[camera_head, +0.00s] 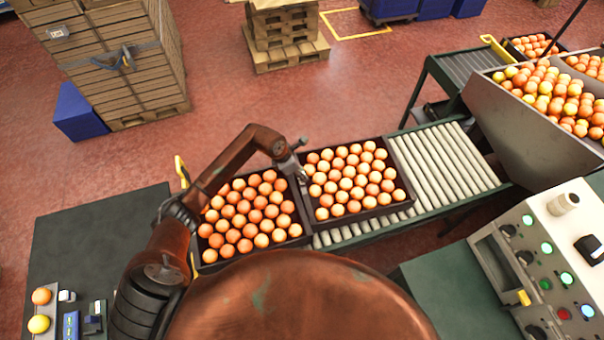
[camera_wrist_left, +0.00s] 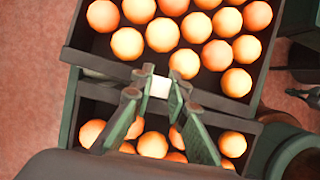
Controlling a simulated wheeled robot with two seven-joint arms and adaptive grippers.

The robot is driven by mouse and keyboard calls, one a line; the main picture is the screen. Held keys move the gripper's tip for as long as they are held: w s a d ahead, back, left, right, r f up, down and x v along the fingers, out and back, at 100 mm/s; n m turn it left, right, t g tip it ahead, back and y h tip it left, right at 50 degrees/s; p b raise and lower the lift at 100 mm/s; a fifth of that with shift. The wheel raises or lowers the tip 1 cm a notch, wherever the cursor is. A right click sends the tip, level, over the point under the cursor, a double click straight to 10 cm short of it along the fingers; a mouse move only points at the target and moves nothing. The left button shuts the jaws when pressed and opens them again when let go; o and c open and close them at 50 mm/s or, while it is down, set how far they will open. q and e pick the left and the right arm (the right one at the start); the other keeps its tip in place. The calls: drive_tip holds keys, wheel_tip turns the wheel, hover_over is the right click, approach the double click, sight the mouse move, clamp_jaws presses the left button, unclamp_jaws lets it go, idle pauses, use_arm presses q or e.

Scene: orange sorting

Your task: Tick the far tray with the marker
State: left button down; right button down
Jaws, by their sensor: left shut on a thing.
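Two dark trays full of oranges stand side by side on the roller conveyor. The near tray (camera_head: 307,239) is on the left in the head view, and the far tray (camera_head: 411,192) is on the right, a little farther away. My left gripper (camera_head: 302,174) is above the adjoining tray walls. In the left wrist view my left gripper (camera_wrist_left: 162,84) is shut on a small white piece, seemingly the marker (camera_wrist_left: 160,87), mostly hidden between the fingers. It overlaps the far tray's wall there; I cannot tell whether it touches. My right gripper is out of view.
The bare roller conveyor (camera_head: 447,160) runs right of the trays, beside a steel hopper of oranges (camera_head: 530,125). A control box (camera_head: 560,250) stands at the right. A dark table (camera_head: 85,235) at the left holds loose fruit and small items. Stacked crates (camera_head: 115,65) stand behind.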

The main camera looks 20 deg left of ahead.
use_arm(q)
drive_tip(key=shift+f+b, duration=0.45)
drive_tip(key=shift+f, duration=0.15)
idle(1.5)
drive_tip(key=shift+w+a+b, duration=0.5)
drive_tip(key=shift+w+b, duration=0.05)
drive_tip(key=shift+w, duration=0.1)
idle(0.3)
drive_tip(key=shift+s+d+r+p, duration=0.15)
drive_tip(key=shift+s+d+p, duration=0.25)
drive_tip(key=shift+s, duration=0.15)
idle(0.6)
drive_tip(key=shift+r+p, duration=1.7)
drive_tip(key=shift+r, duration=1.85)
